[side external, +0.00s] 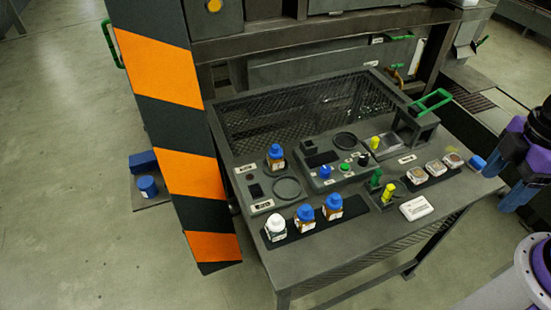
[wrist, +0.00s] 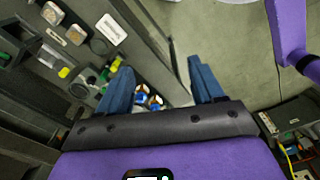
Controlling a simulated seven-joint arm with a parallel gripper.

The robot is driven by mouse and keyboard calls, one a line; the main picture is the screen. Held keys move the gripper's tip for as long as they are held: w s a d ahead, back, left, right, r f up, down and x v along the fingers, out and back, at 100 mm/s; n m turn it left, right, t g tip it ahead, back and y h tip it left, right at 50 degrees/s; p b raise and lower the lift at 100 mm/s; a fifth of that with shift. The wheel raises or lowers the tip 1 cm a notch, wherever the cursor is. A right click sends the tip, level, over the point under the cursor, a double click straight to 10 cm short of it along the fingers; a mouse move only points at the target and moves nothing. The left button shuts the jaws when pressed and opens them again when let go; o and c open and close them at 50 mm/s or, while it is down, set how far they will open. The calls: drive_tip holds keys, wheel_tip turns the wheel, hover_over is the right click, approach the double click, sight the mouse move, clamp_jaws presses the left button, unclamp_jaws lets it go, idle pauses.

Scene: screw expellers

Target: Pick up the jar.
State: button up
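Several small brown jars with blue lids are on the grey workbench (side external: 330,262). Two stand at the front, a left one (side external: 305,218) and a right one (side external: 333,207), next to a white-lidded jar (side external: 276,228) on a dark strip. Another blue-lidded jar (side external: 276,157) stands further back by a round recess. In the wrist view, blue and brown jars (wrist: 142,98) show small and far off between my fingers, partly hidden. My gripper (side external: 497,178), with blue fingers, is at the bench's right end, well away from the jars. In the wrist view my gripper (wrist: 161,65) is open and empty.
An orange-and-black striped post (side external: 185,135) rises at the bench's left. Yellow and green pegs (side external: 388,192), a white labelled box (side external: 416,208) and small sample trays (side external: 435,168) lie between my gripper and the jars. A green handle (side external: 432,99) stands at the back right.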

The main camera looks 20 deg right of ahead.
drive_tip(key=shift+o, duration=0.2)
drive_tip(key=shift+a, duration=0.1)
drive_tip(key=m+y, duration=0.4)
drive_tip(key=m, duration=2.7)
hover_over(275, 155)
drive_tip(key=d, duration=0.7)
wheel_tip(275, 155, down, 9)
drive_tip(key=x, duration=1.1)
drive_tip(key=shift+w+a+f, duration=0.25)
drive_tip(key=shift+w+f, duration=0.05)
drive_tip(key=shift+w, duration=0.1)
drive_tip(key=shift+x, duration=2.6)
drive_tip(key=shift+w+d, duration=0.1)
drive_tip(key=shift+d, duration=0.05)
drive_tip(key=c, duration=1.2)
